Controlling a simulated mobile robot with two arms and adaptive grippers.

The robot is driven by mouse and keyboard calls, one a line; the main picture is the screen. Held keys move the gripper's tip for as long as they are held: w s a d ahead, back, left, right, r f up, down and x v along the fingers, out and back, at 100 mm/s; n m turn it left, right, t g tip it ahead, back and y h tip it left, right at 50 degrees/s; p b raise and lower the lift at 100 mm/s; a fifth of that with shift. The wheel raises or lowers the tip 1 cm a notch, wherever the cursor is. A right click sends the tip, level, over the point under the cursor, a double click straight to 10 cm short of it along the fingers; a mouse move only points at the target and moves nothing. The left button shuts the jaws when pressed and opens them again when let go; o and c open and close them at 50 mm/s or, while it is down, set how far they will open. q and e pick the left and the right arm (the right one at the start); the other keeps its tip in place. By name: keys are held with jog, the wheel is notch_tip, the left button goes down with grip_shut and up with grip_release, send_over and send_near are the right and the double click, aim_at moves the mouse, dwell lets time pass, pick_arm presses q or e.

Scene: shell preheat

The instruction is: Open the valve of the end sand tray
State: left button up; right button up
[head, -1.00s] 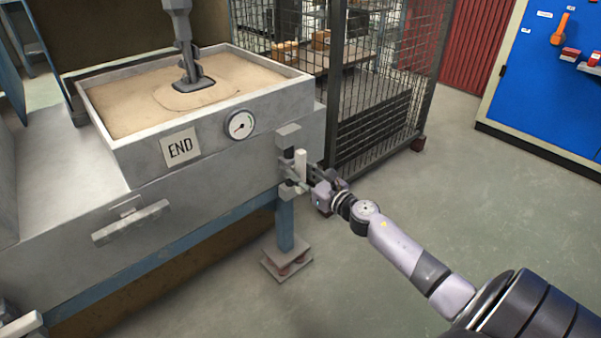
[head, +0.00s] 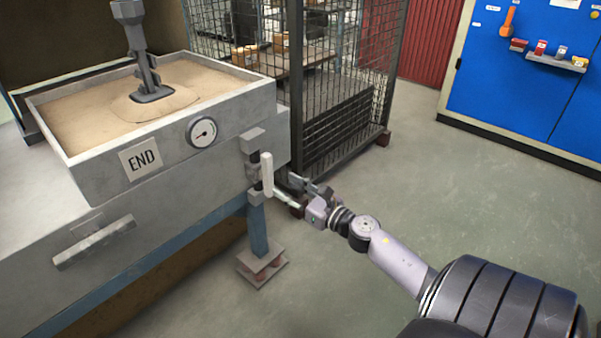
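The end sand tray (head: 95,180) is a grey metal box full of sand, with an "END" label (head: 140,158) and a round dial gauge (head: 202,132) on its front. Its valve (head: 252,158) is at the right end of the front, with a pale handle (head: 267,174) standing upright. My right gripper (head: 287,190) is just right of the handle, its fingers apart and nothing visible between them. A small gap seems to separate the fingers from the handle, though depth is hard to judge. My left gripper is out of view.
A dark grey shape on a stem (head: 150,85) stands in the sand. A wire mesh cage (head: 345,110) is close behind my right gripper. A blue tool board (head: 530,75) is at the far right. The floor (head: 480,200) between is open.

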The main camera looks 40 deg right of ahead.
jog(key=shift+s+d, duration=0.15)
jog(key=shift+s, duration=1.85)
